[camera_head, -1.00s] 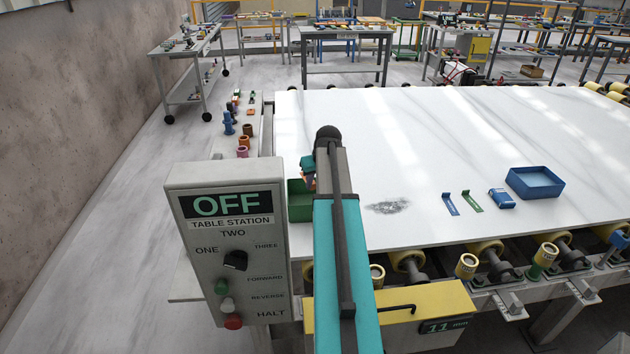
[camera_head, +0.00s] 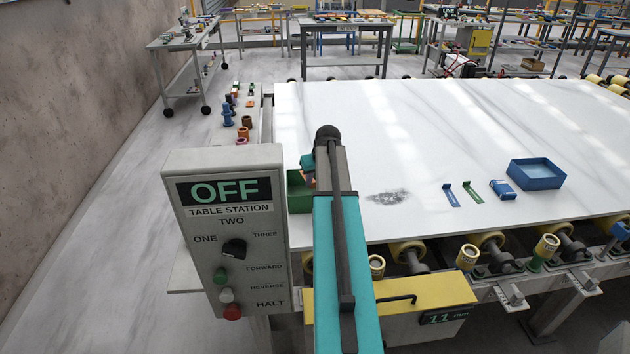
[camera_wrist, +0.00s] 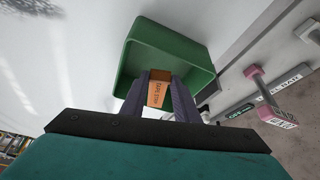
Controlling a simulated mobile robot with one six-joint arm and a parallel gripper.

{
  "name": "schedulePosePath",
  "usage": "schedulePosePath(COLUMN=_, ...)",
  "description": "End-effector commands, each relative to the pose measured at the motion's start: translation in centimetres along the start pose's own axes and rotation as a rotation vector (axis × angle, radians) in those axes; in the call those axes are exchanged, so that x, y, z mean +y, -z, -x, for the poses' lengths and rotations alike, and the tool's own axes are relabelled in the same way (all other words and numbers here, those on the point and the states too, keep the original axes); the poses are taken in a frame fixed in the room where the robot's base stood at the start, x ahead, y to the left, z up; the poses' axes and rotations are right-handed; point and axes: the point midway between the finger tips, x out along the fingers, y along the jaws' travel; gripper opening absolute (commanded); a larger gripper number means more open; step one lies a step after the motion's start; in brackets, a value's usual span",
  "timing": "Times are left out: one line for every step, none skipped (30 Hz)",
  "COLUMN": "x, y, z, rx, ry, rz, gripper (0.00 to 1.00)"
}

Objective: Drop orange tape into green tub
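The green tub (camera_wrist: 160,35) is open and fills the upper middle of the wrist view. In the head view the green tub (camera_head: 297,198) stands at the left edge of the slab, partly hidden by my arm. My gripper (camera_wrist: 160,82) has its two dark fingers closed on the orange tape (camera_wrist: 157,94), which shows printed lettering. The tape overlaps the tub's near side and interior in the wrist view; its height above the tub is hard to tell. In the head view a bit of orange (camera_head: 308,181) shows beside my gripper (camera_head: 307,171) at the tub.
A control box (camera_head: 228,230) marked OFF stands in front of the tub on the left. A blue bin (camera_head: 535,174), a blue tape-like item (camera_head: 502,189) and blue and green brackets (camera_head: 473,193) lie to the right.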

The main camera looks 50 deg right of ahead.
Motion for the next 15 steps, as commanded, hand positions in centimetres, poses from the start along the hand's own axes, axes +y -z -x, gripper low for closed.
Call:
schedulePosePath(x=0.00, y=0.00, z=0.01, rx=0.000, ry=0.000, rz=0.000, gripper=0.37)
schedulePosePath(x=0.00, y=0.00, z=0.01, rx=0.000, ry=0.000, rz=0.000, gripper=0.42)
schedulePosePath(x=0.00, y=0.00, z=0.01, rx=0.000, ry=0.000, rz=0.000, gripper=0.49)
schedulePosePath(x=0.00, y=0.00, z=0.00, rx=0.000, ry=0.000, rz=0.000, gripper=0.49)
schedulePosePath(x=0.00, y=0.00, z=0.00, rx=0.000, ry=0.000, rz=0.000, gripper=0.49)
schedulePosePath(x=0.00, y=0.00, z=0.01, rx=0.000, ry=0.000, rz=0.000, gripper=0.49)
schedulePosePath(x=0.00, y=0.00, z=0.01, rx=0.000, ry=0.000, rz=0.000, gripper=0.49)
schedulePosePath(x=0.00, y=0.00, z=0.01, rx=0.000, ry=0.000, rz=0.000, gripper=0.49)
schedulePosePath(x=0.00, y=0.00, z=0.01, rx=0.000, ry=0.000, rz=0.000, gripper=0.49)
schedulePosePath(x=0.00, y=0.00, z=0.00, rx=0.000, ry=0.000, rz=0.000, gripper=0.49)
schedulePosePath(x=0.00, y=-0.01, z=0.01, rx=0.000, ry=0.000, rz=0.000, gripper=0.49)
schedulePosePath(x=0.00, y=-0.01, z=0.02, rx=0.000, ry=0.000, rz=0.000, gripper=0.49)
schedulePosePath(x=0.00, y=-0.01, z=0.05, rx=0.000, ry=0.000, rz=0.000, gripper=0.49)
schedulePosePath(x=0.00, y=-0.01, z=0.08, rx=0.000, ry=0.000, rz=0.000, gripper=0.49)
schedulePosePath(x=0.00, y=-0.01, z=0.16, rx=0.000, ry=0.000, rz=0.000, gripper=0.49)
